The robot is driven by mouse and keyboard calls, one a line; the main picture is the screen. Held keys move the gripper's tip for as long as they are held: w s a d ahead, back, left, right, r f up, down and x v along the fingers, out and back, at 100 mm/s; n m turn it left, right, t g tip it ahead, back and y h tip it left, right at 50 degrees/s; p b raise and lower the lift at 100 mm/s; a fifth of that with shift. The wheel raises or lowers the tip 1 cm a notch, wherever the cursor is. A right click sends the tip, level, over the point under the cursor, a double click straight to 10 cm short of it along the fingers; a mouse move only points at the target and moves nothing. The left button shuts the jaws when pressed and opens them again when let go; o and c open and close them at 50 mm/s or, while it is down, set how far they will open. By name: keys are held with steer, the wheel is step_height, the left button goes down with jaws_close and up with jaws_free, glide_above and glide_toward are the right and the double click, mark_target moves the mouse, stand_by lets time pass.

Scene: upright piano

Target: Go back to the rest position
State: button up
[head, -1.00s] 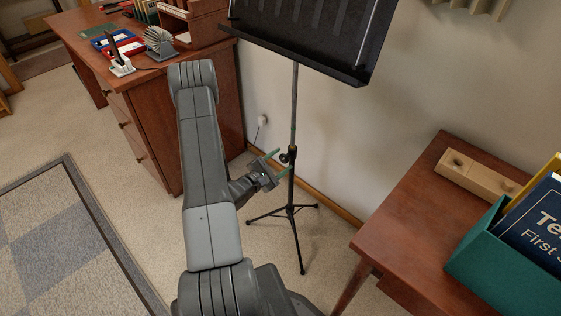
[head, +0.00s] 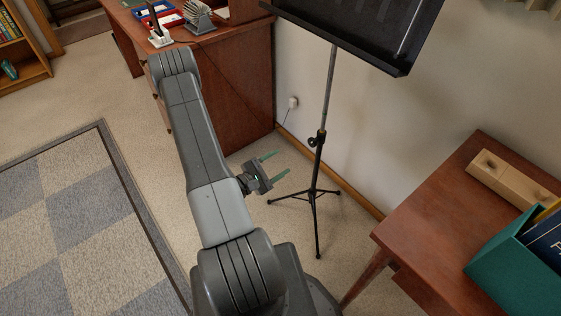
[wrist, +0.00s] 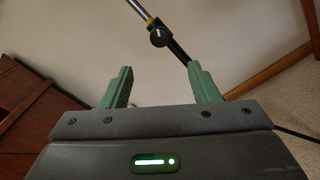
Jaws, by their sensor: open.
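My gripper (head: 279,164) shows in the head view right of my grey arm, with its two green fingers apart and nothing between them. In the wrist view the same open fingers (wrist: 160,88) point toward a music stand. The black music stand (head: 322,133) stands upright on its tripod to the right of my gripper, apart from it in the head view. In the wrist view its pole and clamp knob (wrist: 158,36) show beyond the fingers. I cannot tell the exact gap between fingers and pole.
A wooden desk (head: 236,85) with small items stands at the back left. A side table (head: 425,228) with a teal box (head: 517,268) and a wooden block (head: 500,178) is at the right. A chequered rug (head: 85,235) lies on the left floor. A wall runs behind the stand.

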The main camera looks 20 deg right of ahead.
mark_target(311, 144)
steer(key=x, duration=1.4)
steer(key=shift+b, duration=0.35)
steer(key=shift+a, duration=0.1)
steer(key=shift+d, duration=0.3)
steer(key=m, duration=0.1)
steer(key=m+b, duration=0.1)
steer(key=shift+a+f+m, duration=0.1)
steer(key=shift+a+m, duration=0.1)
steer(key=shift+m, duration=0.1)
steer(key=m+b, duration=0.1)
steer(key=m, duration=0.3)
steer(key=shift+b, duration=0.35)
steer(key=m+b, duration=0.1)
steer(key=m, duration=0.2)
steer(key=m+b, duration=0.2)
steer(key=m, duration=0.3)
steer(key=shift+f+b, duration=0.1)
steer(key=shift+b, duration=0.3)
steer(key=m+b, duration=0.2)
steer(key=m, duration=0.3)
stand_by(0.6)
